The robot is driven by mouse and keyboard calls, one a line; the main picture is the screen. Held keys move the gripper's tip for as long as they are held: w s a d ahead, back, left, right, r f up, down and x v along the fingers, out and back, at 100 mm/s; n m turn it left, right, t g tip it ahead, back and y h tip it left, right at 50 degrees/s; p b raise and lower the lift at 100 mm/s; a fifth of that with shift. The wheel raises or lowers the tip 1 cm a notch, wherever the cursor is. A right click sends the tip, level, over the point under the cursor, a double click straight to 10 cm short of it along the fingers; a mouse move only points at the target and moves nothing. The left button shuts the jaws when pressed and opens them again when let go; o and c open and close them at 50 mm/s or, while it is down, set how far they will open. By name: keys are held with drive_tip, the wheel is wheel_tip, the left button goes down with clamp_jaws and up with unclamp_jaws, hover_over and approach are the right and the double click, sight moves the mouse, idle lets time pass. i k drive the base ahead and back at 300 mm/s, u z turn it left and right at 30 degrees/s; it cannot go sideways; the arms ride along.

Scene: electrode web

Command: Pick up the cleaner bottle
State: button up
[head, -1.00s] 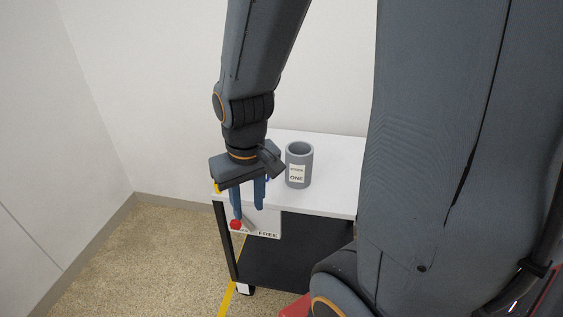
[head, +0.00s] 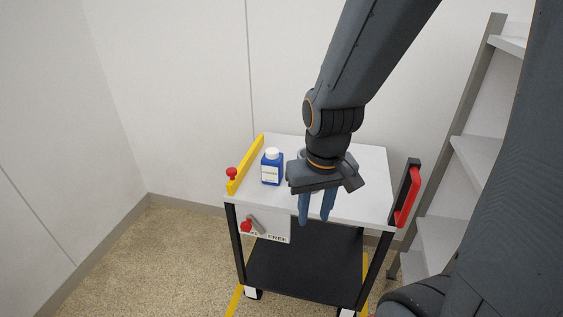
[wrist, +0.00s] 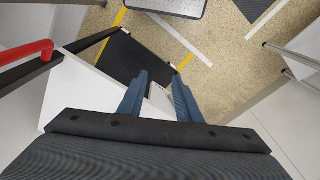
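The cleaner bottle (head: 272,170) is blue with a white cap and a white label. It stands upright on the left part of the white cart top (head: 352,205) in the head view. My gripper (head: 315,221) points down at the cart's front edge, to the right of the bottle and apart from it. Its two blue fingers are spread with nothing between them. The wrist view also shows the gripper (wrist: 158,82) with a gap between its fingers. The bottle does not show in the wrist view.
A grey cup (head: 301,154) is mostly hidden behind my gripper. A yellow rail (head: 245,165) and red knob (head: 232,174) edge the cart's left side. A red handle (head: 408,197) is on its right. Grey shelves (head: 480,155) stand further right.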

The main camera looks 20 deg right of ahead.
sight(272, 161)
drive_tip(key=i, duration=0.4)
drive_tip(key=k, duration=1)
drive_tip(key=u, duration=1.2)
drive_tip(key=i, duration=1.05)
drive_tip(key=z, duration=2.15)
drive_tip(key=i, duration=0.5)
drive_tip(key=u, duration=0.05)
